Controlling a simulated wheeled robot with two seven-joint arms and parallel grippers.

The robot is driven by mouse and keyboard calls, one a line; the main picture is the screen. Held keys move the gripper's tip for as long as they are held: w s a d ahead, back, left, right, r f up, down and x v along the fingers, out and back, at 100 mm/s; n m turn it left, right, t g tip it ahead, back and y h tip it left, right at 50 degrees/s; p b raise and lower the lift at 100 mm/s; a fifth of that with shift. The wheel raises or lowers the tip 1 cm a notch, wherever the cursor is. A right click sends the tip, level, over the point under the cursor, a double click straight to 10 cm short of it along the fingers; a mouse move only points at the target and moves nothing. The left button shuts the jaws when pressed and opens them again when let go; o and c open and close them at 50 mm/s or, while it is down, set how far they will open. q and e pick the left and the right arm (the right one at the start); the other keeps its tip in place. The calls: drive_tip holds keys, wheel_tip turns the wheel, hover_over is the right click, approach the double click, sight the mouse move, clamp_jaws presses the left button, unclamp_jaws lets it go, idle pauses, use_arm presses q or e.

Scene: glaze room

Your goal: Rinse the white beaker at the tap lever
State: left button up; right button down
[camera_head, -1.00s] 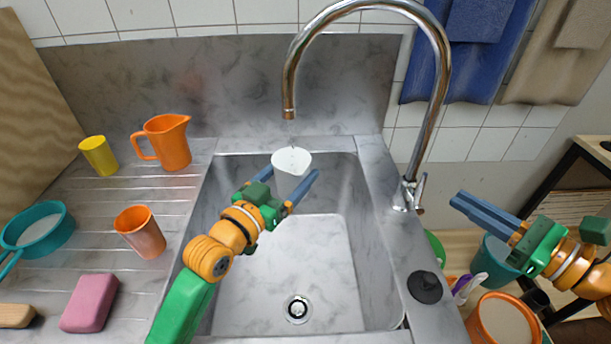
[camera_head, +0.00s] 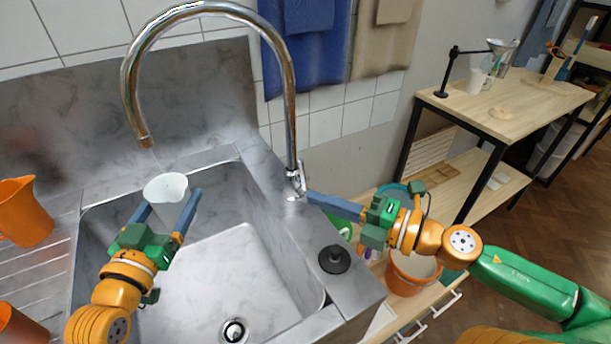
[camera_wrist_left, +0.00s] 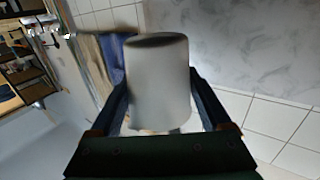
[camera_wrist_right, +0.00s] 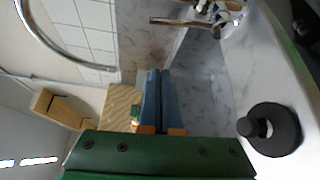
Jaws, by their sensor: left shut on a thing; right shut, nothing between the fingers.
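The white beaker (camera_head: 167,186) is upright between the fingers of my left gripper (camera_head: 169,203), which is shut on it. It is held over the sink, just below the spout of the chrome tap (camera_head: 146,141). It also fills the middle of the left wrist view (camera_wrist_left: 157,85). I cannot tell whether water runs. The tap lever (camera_head: 301,178) stands at the tap's base on the sink's right rim. My right gripper (camera_head: 310,197) is shut and empty, with its tips right beside the lever; contact cannot be told. Its closed fingers show in the right wrist view (camera_wrist_right: 158,74).
A black plug (camera_head: 334,259) sits on the rim of the steel sink (camera_head: 215,262). An orange jug (camera_head: 24,212) stands on the drainer at left. An orange bucket (camera_head: 408,272) stands right of the sink, under my right arm. A blue towel (camera_head: 303,45) hangs behind the tap.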

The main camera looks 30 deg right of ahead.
sight(302, 168)
use_arm(q)
drive_tip(key=shift+w, duration=0.1)
use_arm(e)
drive_tip(key=w, duration=0.6)
drive_tip(key=shift+w+d, duration=0.25)
drive_tip(key=shift+w, duration=0.15)
use_arm(q)
drive_tip(key=shift+a, duration=0.15)
use_arm(e)
drive_tip(key=shift+d+r+m+t+y, duration=0.2)
drive_tip(key=shift+d+m+t+y, duration=0.15)
drive_tip(key=shift+d+m, duration=0.5)
